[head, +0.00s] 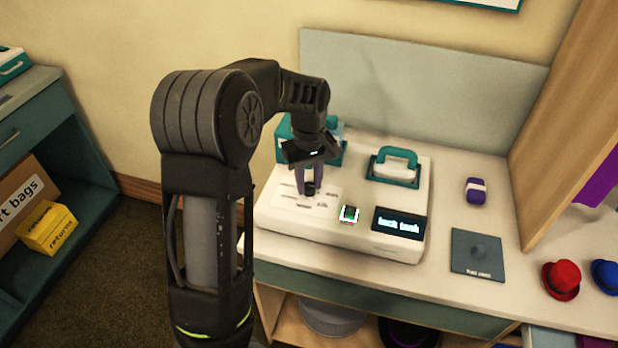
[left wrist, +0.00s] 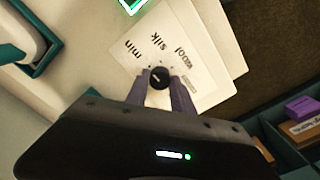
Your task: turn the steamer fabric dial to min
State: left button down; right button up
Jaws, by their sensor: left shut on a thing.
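The steamer (head: 345,238) is a wide cream unit on the counter. Its black fabric dial (left wrist: 159,76) sits on a pale label panel (left wrist: 205,85) marked min, silk and wool, with other print partly hidden or hard to read. My left gripper (head: 311,186) reaches down from above, and its two purple-grey fingers are shut on the dial, one on each side. In the left wrist view the gripper (left wrist: 160,88) holds the dial between its fingertips. I cannot clearly tell which mark the dial points to. My right gripper is not in view.
The steamer has a lit green button (head: 349,214), a dark display (head: 398,223) with lit text and a teal handle (head: 397,157). A purple item (head: 476,190), a grey pad (head: 477,265) and a red hat (head: 561,280) lie to the right. A backboard (head: 420,85) stands behind.

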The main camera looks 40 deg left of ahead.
aim_at(309, 185)
pick_arm(q)
jog(key=shift+n, duration=0.5)
jog(key=shift+f, duration=0.1)
jog(key=c, duration=1.1)
grip_release()
notch_tip(309, 185, up, 8)
